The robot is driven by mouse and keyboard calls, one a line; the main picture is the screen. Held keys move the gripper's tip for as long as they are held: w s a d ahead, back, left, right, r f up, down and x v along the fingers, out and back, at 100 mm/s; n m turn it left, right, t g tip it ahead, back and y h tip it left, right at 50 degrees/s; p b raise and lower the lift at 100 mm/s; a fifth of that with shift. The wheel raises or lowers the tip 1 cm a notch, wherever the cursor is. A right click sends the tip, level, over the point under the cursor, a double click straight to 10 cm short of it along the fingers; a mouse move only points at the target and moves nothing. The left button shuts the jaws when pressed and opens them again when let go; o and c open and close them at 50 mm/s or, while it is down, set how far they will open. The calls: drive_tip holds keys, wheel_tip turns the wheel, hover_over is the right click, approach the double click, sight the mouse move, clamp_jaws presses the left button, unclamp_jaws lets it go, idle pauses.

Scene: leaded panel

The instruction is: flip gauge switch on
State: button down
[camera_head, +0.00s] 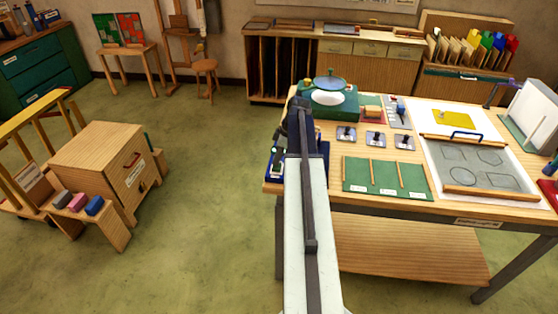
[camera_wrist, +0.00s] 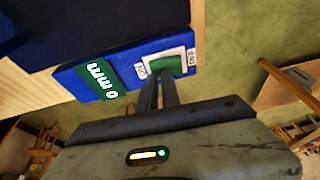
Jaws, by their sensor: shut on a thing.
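The gauge (camera_wrist: 115,75) is a blue box at the table's left edge, with a green display (camera_wrist: 101,80) that appears to read "0 mm". In the head view, the gauge (camera_head: 273,168) shows partly behind my arm, which hides my gripper there.
The wooden table (camera_head: 460,208) carries a green board (camera_head: 385,178), several small grey plates and a drawing sheet to the right of the gauge. A wooden cabinet (camera_head: 110,165) stands at left. The green floor between cabinet and table is free.

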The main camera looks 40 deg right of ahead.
drive_tip(key=shift+s+a+f, duration=0.1)
drive_tip(key=shift+s+a, duration=0.1)
drive_tip(key=shift+s, duration=0.25)
drive_tip(key=shift+s+a, duration=0.2)
drive_tip(key=shift+s, duration=0.25)
drive_tip(key=shift+w+r+p, duration=0.1)
drive_tip(key=shift+r+p, duration=0.25)
drive_tip(key=shift+p, duration=0.1)
wheel_tip(320, 180, up, 4)
drive_tip(key=p, duration=0.4)
drive_tip(key=shift+w+a+r, duration=0.1)
drive_tip(key=shift+r, duration=0.1)
drive_tip(key=d+p+v, duration=0.1)
drive_tip(key=p+v, duration=0.8)
drive_tip(key=shift+w, duration=0.2)
drive_tip(key=shift+d, duration=0.2)
